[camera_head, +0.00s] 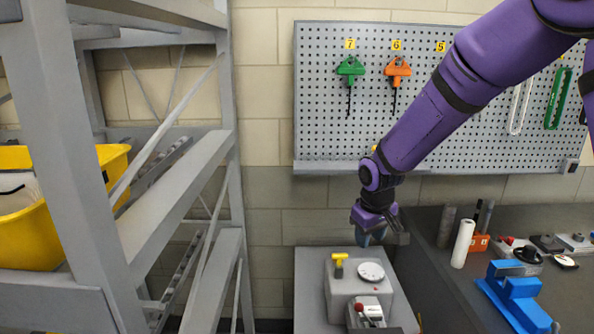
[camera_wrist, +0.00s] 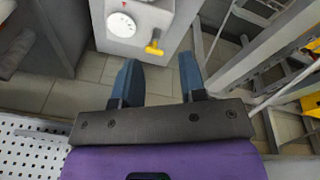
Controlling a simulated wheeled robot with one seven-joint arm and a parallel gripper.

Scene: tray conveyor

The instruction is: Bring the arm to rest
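My purple arm reaches in from the upper right in the head view, and my gripper (camera_head: 372,238) hangs at its end, in front of the pegboard's lower edge and above a grey box. In the wrist view my gripper (camera_wrist: 160,75) shows two blue fingers spread wide apart. Nothing is between them; the floor shows in the gap. My gripper is apart from the grey box (camera_head: 345,292), which carries a yellow handle (camera_head: 339,262) and a white round dial (camera_head: 371,272). The dial (camera_wrist: 121,25) and the yellow handle (camera_wrist: 154,47) also show in the wrist view, beyond the fingertips.
A grey metal rack (camera_head: 150,215) with a yellow bin (camera_head: 112,160) stands at the left. A pegboard (camera_head: 330,125) with hanging tools is on the wall. A dark workbench (camera_head: 445,290) at the right holds a blue vise (camera_head: 513,292) and a white roll (camera_head: 462,243).

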